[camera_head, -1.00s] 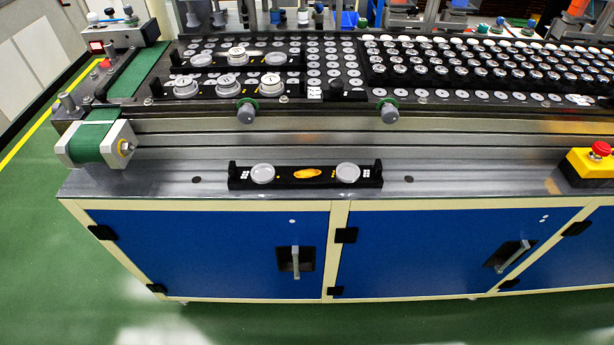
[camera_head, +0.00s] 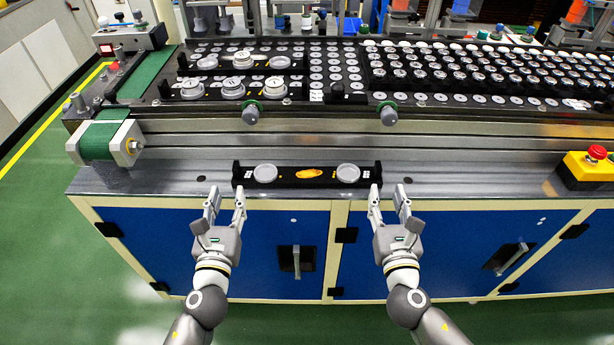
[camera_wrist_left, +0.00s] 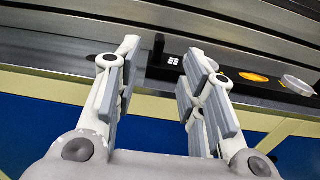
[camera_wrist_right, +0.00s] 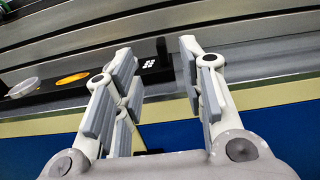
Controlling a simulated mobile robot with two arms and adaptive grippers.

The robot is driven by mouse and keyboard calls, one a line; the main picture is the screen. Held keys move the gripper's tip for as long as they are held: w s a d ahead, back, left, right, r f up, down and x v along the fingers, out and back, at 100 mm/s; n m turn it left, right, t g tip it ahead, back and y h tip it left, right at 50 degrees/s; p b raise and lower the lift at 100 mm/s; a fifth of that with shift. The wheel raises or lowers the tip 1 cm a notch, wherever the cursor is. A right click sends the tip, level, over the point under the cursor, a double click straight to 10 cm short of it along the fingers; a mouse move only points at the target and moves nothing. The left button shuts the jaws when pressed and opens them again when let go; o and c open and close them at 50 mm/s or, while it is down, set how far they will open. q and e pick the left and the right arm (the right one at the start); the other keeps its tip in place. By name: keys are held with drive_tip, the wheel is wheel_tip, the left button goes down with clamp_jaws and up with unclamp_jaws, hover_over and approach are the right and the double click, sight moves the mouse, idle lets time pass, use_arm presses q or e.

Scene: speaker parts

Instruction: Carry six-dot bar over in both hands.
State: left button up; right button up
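A black bar (camera_head: 288,177) lies on the metal ledge, with white dots near each end, two pale discs and an orange oval. It also shows in the left wrist view (camera_wrist_left: 160,66) and right wrist view (camera_wrist_right: 45,98). My left gripper (camera_head: 226,194) is open and empty, just in front of the bar's left end. My right gripper (camera_head: 389,194) is open and empty, just in front of its right end. In each wrist view, the bar's end shows beyond and between the spread fingers. The fingers partly cover the bar in both wrist views.
Behind the ledge, a conveyor holds similar black bars (camera_head: 206,93) with discs and a large black rack (camera_head: 372,75) of round parts. Two grey knobs (camera_head: 251,115) (camera_head: 389,116) stick out above the ledge. A yellow emergency-stop box (camera_head: 585,170) stands far right. The ledge beside the bar is clear.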

sight(234, 172)
use_arm(q)
drive_tip(key=shift+w, duration=0.15)
use_arm(e)
drive_tip(key=shift+w, duration=0.15)
